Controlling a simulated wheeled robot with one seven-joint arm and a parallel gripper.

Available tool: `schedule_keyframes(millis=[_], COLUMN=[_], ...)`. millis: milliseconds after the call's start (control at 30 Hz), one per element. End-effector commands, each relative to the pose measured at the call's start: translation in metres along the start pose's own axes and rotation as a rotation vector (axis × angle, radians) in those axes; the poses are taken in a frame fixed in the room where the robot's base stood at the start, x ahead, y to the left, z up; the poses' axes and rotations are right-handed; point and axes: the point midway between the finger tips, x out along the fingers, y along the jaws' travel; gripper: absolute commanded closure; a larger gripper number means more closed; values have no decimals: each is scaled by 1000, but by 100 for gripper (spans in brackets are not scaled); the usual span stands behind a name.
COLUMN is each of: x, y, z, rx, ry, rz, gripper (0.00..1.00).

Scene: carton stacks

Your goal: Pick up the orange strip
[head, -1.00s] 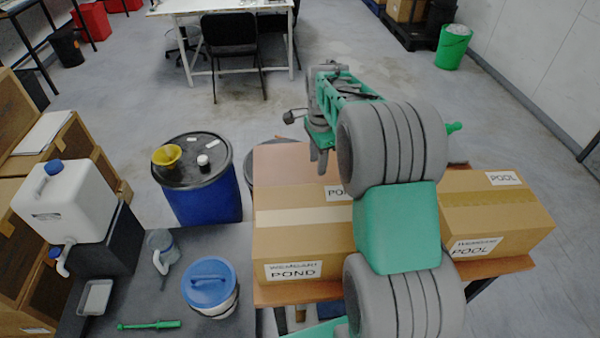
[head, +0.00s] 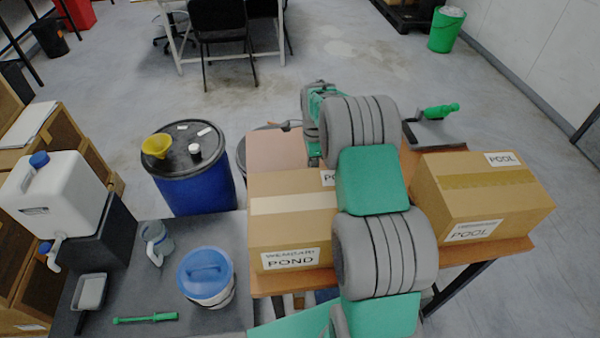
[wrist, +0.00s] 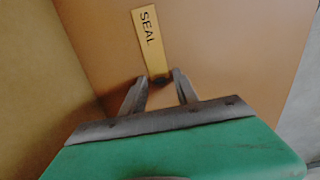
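The orange strip (wrist: 148,40) is a flat yellow-orange piece printed "SEAL" in the wrist view. It lies on a brown-orange surface, which looks like the bare part of the table, and its near end reaches toward my fingertips. My gripper (wrist: 159,77) is open, its two fingers apart on either side of the strip's near end. A dark spot shows between the fingertips; I cannot tell whether they touch the surface.
A carton marked POND (head: 290,240) and a carton marked POOL (head: 485,200) stand on the wooden table (head: 515,247). A carton wall (wrist: 35,85) rises close on the left in the wrist view. A black tray with a green-handled tool (head: 435,132) sits at the table's back.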

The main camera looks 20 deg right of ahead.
Motion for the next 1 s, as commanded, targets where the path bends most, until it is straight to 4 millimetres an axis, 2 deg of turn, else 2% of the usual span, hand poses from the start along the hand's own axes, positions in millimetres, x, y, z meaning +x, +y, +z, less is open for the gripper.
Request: schedule_keyframes(millis=[67, 400, 833, 1000], x=[0, 0, -2, -15], y=[0, 0, 0, -1], z=[0, 0, 0, 0], rx=[0, 0, 0, 0], ry=[0, 0, 0, 0], rz=[0, 0, -1, -4], gripper=[71, 99, 100, 100])
